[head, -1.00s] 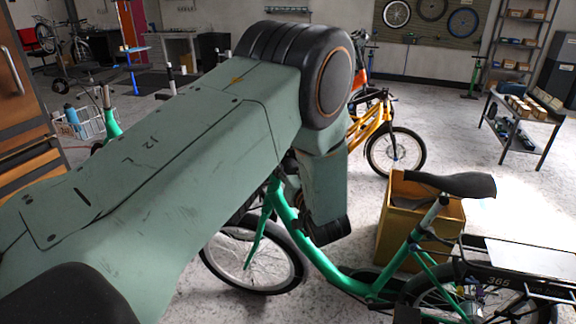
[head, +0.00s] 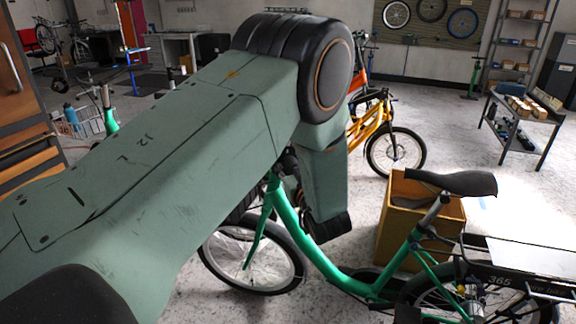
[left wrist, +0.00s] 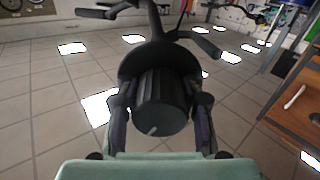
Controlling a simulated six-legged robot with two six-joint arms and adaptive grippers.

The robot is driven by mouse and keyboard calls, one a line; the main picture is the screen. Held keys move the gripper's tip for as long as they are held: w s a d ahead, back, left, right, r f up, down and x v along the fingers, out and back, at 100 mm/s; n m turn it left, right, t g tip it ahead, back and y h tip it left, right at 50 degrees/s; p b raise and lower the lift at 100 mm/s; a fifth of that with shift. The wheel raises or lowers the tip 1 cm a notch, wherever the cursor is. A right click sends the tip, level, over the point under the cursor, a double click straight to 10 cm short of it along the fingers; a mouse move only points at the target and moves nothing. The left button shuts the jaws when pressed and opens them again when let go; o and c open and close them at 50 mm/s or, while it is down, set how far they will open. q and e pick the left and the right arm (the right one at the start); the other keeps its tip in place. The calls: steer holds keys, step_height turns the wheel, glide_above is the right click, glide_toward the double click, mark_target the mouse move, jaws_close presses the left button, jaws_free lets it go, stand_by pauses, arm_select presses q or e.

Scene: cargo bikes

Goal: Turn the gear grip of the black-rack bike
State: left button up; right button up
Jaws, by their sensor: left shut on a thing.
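The green bike (head: 345,280) stands in front of me, with its black rack (head: 518,284) marked 365 at the right. In the head view my left arm covers its handlebar and hides the gripper's fingertips. In the left wrist view the gear grip (left wrist: 160,88) is a ribbed black cylinder seen end-on, with a pale mark low on its end face. My left gripper (left wrist: 162,108) has one finger on each side of it and is shut on it. The dark handlebar (left wrist: 150,20) runs beyond the grip. My right gripper is not in view.
A wooden box (head: 398,205) stands behind the green bike. A yellow bike (head: 372,128) is further back. A low table with boxes (head: 522,112) is at the right, and a wooden cabinet (head: 18,95) is at the left. Open floor lies between them.

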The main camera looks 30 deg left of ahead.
arm_select(q)
steer(key=n+b, duration=0.2)
steer(key=n, duration=0.3)
steer(key=shift+w+r+n, duration=0.1)
steer(key=shift+n, duration=0.2)
stand_by(0.4)
steer(key=o, duration=1.2)
steer(key=shift+w, duration=0.1)
steer(key=shift+o, duration=0.2)
steer(key=shift+s+d, duration=0.45)
steer(key=shift+d, duration=0.1)
steer(key=v, duration=0.6)
steer(key=shift+s+d, duration=0.1)
steer(key=shift+s, duration=0.05)
